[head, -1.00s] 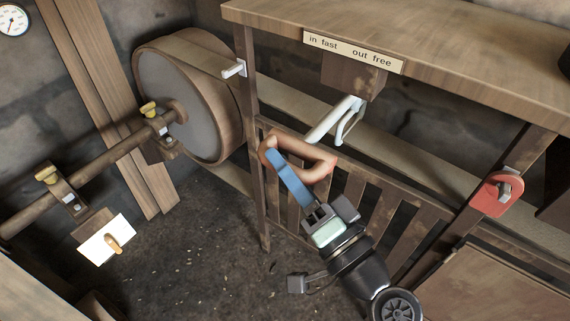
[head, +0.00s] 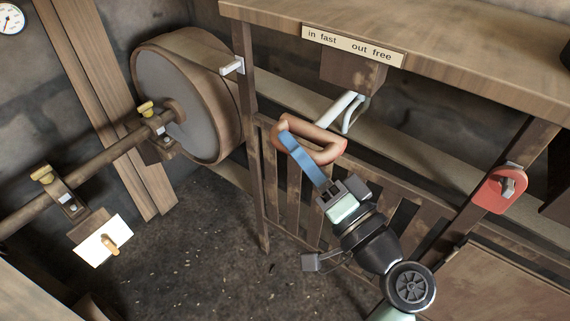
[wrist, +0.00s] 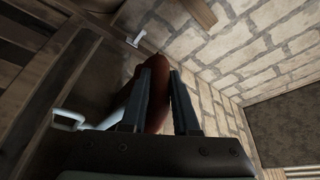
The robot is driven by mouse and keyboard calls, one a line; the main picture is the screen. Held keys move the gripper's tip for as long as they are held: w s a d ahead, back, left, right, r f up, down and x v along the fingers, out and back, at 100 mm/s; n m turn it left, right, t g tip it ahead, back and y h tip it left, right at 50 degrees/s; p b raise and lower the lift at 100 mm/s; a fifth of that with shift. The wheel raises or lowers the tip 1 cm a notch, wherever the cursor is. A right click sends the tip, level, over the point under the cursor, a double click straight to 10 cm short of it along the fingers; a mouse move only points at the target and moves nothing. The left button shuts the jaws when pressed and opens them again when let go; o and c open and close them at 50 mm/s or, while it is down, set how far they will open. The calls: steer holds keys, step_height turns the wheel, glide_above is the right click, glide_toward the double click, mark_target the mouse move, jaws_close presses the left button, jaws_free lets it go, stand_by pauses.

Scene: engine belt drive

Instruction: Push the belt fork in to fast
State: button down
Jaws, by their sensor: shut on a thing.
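The rod comes out from under a wooden block (head: 352,75) below the bench top. A label (head: 352,45) above reads "in fast" on the left and "out free" on the right. My gripper (head: 287,135) has its blue fingers closed on the left side of the loop. In the wrist view the handle (wrist: 157,100) sits between the two dark fingers, and the white rod (wrist: 68,118) shows at left.
A large drum pulley (head: 195,95) and its shaft (head: 100,170) stand at left. A slatted railing (head: 400,215) lies behind my arm. A red tag (head: 500,190) hangs on the right post. A white bracket (head: 232,67) sits on the left post. Open floor lies at lower left.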

steer(key=w+d+b, duration=0.2)
steer(key=w+d, duration=0.2)
steer(key=w, duration=0.1)
steer(key=shift+w+d, duration=0.1)
steer(key=c, duration=0.7)
jaws_free()
steer(key=shift+w, duration=0.15)
steer(key=v, duration=1.3)
